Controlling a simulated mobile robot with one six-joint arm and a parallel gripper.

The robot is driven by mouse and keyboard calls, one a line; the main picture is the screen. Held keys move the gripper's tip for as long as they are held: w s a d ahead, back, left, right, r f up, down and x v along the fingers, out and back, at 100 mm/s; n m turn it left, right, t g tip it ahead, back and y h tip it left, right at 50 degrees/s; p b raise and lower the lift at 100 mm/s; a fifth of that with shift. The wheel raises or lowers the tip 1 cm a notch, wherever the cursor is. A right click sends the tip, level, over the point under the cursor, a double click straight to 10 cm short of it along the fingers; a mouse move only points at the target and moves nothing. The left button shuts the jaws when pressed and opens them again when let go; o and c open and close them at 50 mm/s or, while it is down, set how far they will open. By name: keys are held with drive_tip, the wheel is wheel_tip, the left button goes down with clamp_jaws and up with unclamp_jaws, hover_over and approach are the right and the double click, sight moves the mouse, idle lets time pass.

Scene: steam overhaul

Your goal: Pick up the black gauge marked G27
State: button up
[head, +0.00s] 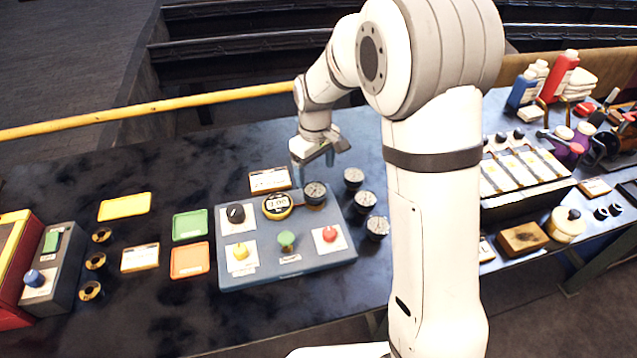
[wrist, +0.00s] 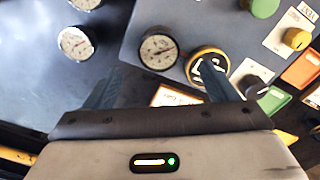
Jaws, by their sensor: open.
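Several black-rimmed gauges with white dials are in view. One gauge (head: 315,192) is on the blue-grey control panel (head: 330,262), and it also shows ahead of my fingers in the wrist view (wrist: 158,48). Three more stand on the dark bench right of the panel: a back gauge (head: 354,178), a middle gauge (head: 364,202) and a front gauge (head: 377,227). I cannot read G27 on any of them. My gripper (head: 320,158) is open and empty, above the panel's back edge. In the wrist view its fingers (wrist: 160,88) are apart, with no gauge between them.
A yellow-rimmed round display (head: 276,206) sits close left of the panel gauge. The panel also carries a black knob (head: 236,213) and yellow, green and red knobs. A white label plate (head: 270,180) lies behind it. The bench's back left is clear.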

sight(315, 189)
drive_tip(key=shift+w+a+f, duration=0.2)
drive_tip(key=shift+f, duration=0.15)
wheel_tip(315, 189, down, 8)
drive_tip(key=shift+w+d+r+p, duration=0.1)
drive_tip(key=shift+w+d+p, duration=0.05)
drive_tip(key=shift+p, duration=1)
drive_tip(key=shift+c, duration=0.2)
drive_tip(key=c, duration=1.1)
